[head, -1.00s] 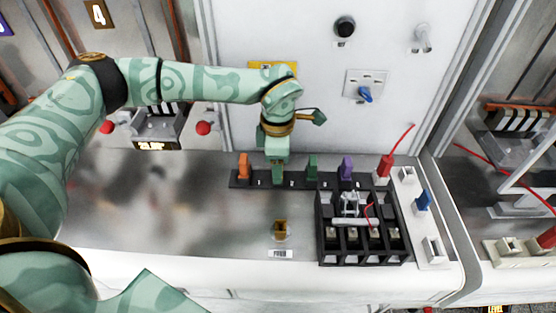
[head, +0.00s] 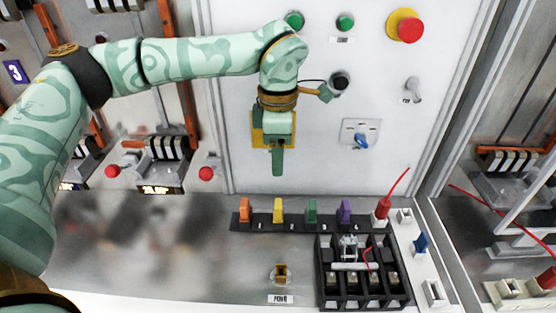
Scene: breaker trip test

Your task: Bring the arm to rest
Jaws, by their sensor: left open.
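My left arm, pale green with darker green patterns, reaches in from the left. Its gripper (head: 277,165) points down in front of the upright white panel (head: 320,110), above the strip of coloured keys. The gripper is seen edge-on, so its fingers overlap; it is open, with nothing seen in it. It hides part of a yellow plate (head: 258,132) on the panel. My right gripper is out of view.
Below, a black strip (head: 262,217) holds orange, yellow, green and purple pieces. In front stand a black-walled tray (head: 331,290) and a small brass socket (head: 281,272). The grey counter (head: 180,250) is clear.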

